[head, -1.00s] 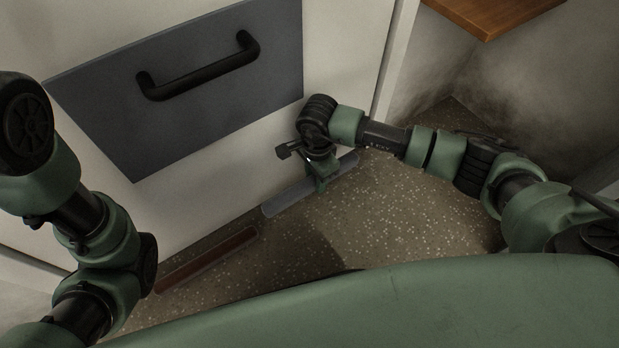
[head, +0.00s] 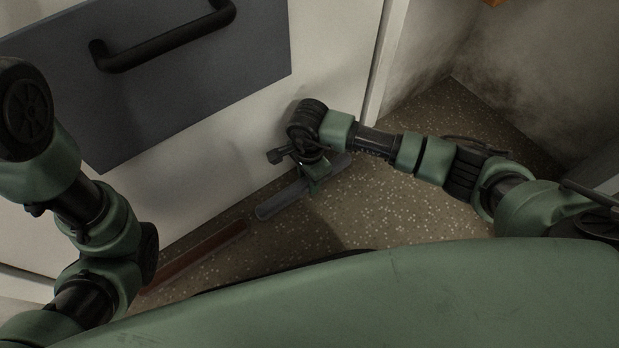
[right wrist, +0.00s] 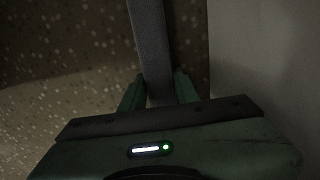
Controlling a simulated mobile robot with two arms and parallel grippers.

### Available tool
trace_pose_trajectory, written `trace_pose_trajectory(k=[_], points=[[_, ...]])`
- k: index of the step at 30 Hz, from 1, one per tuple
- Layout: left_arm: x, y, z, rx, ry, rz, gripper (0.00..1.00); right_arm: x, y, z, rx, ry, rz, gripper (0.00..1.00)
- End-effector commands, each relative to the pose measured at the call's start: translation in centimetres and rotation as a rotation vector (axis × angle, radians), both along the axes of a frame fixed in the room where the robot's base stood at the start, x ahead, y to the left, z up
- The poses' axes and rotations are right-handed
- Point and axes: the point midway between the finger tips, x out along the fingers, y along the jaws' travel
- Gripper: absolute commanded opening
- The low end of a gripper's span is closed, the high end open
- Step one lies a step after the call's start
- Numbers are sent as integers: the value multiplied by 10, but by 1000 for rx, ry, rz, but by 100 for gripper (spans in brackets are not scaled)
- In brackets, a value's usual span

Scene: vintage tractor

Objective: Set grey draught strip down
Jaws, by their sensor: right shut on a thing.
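The grey draught strip (head: 278,203) is a long, narrow bar at the foot of the white cabinet front. My right gripper (head: 318,178) is shut on it, with an end of the strip showing on each side. In the right wrist view the strip (right wrist: 150,45) runs between the two green fingers (right wrist: 158,92) and away past them. The strip is low over the speckled floor; I cannot tell whether it touches it. My left arm is at the left of the head view, but its gripper is out of frame.
A reddish-brown strip (head: 197,256) lies on the floor along the cabinet, left of the grey one. A dark grey drawer front (head: 190,90) with a black handle (head: 160,42) is above. The speckled floor (head: 400,210) is bare at the right.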

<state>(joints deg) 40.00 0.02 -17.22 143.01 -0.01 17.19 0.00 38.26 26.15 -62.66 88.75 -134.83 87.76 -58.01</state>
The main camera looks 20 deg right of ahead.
Motion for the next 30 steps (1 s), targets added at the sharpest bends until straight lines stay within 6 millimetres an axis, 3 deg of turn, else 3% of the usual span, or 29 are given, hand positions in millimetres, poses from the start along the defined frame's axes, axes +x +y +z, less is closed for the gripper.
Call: trace_pose_trajectory(k=[1,2,3,4,17,23,30], points=[[0,0,-2,0,-1,0,52,0,0,-3,-1,0,-1,0],[-1,0,-2,0,-2,0,52,0,0,-2,-1,0,-1,36],[-1,0,-1,0,-2,0,52,0,0,-2,0,1,-1,47],[-1,0,-1,0,-2,0,52,0,-1,-2,0,1,-1,52],[-5,1,3,-3,-10,-1,52,0,0,4,0,0,0,52],[-4,1,22,-3,-10,-1,52,0,-1,27,0,-1,-1,52],[-3,1,60,-2,-8,-1,52,1,-1,75,-1,-1,0,52]])
